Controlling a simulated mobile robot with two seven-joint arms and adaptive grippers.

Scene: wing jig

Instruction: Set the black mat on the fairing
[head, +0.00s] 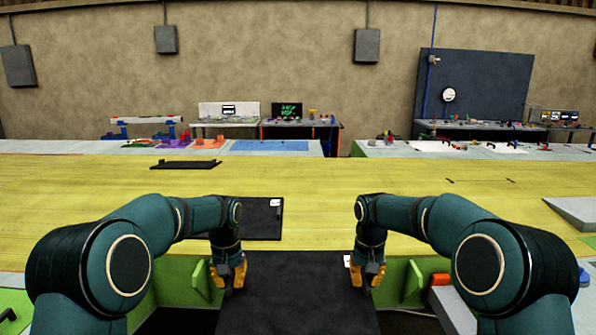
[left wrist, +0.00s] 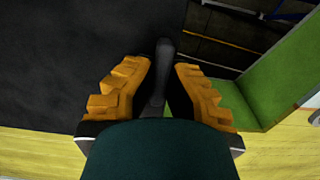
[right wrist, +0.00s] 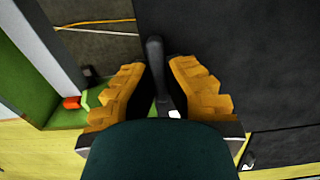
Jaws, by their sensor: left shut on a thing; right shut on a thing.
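A large black mat (head: 297,300) is held flat in front of me, in the lower middle of the head view; its near end is cut off. My left gripper (head: 229,280) is shut on a dark handle at its left edge, seen also in the left wrist view (left wrist: 160,78). My right gripper (head: 367,280) is shut on a similar handle at its right edge, seen also in the right wrist view (right wrist: 156,65). The long yellow surface (head: 400,195) lies just beyond the mat. I cannot tell which part is named the fairing.
Another black panel (head: 262,228) with a white label lies on the yellow surface, partly behind my left arm. A dark flat piece (head: 185,165) lies farther back. A grey wedge (head: 577,212) is at the right. Green brackets (head: 201,278) stand beside the held mat.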

